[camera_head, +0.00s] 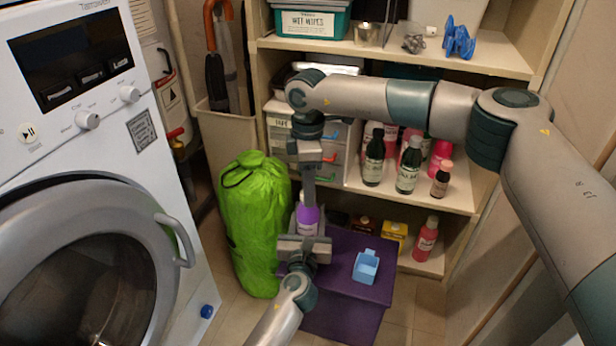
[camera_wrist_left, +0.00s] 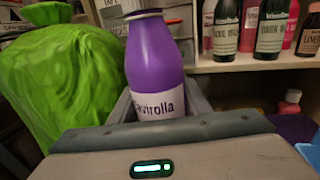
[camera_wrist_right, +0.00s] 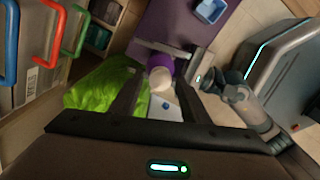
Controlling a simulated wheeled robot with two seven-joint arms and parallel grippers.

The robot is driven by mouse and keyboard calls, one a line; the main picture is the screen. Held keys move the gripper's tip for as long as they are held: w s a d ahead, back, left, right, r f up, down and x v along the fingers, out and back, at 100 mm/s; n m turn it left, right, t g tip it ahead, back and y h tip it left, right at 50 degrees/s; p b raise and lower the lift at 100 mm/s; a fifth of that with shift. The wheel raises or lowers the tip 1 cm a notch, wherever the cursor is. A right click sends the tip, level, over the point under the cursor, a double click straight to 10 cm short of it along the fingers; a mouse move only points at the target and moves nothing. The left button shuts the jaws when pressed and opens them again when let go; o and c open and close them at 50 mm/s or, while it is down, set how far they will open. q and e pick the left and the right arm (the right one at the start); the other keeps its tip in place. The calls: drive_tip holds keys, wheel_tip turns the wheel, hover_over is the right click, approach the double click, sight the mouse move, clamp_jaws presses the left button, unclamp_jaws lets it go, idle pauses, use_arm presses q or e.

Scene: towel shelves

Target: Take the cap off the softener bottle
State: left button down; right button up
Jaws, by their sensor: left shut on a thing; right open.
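The softener bottle (camera_head: 307,221) is purple with a white label, upright above the purple stool. It also shows in the left wrist view (camera_wrist_left: 156,60). Its white cap (camera_wrist_left: 138,5) is on its top, cut off by the frame edge there; the right wrist view shows the cap (camera_wrist_right: 161,80) from above. My left gripper (camera_head: 304,243) is shut around the bottle's lower body. My right gripper (camera_head: 309,203) points down from above, open, its fingers (camera_wrist_right: 158,83) on either side of the cap with gaps. The head view partly hides the cap behind a finger.
The purple stool (camera_head: 345,270) carries a light-blue open box (camera_head: 366,267). A green bag (camera_head: 255,220) stands close left of the bottle. The washing machine (camera_head: 90,180) is at left. Shelves behind hold dark bottles (camera_head: 408,168) and a drawer unit (camera_head: 335,165).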

drive_tip(key=shift+f, duration=0.2)
clamp_jaws()
drive_tip(key=shift+n, duration=0.3)
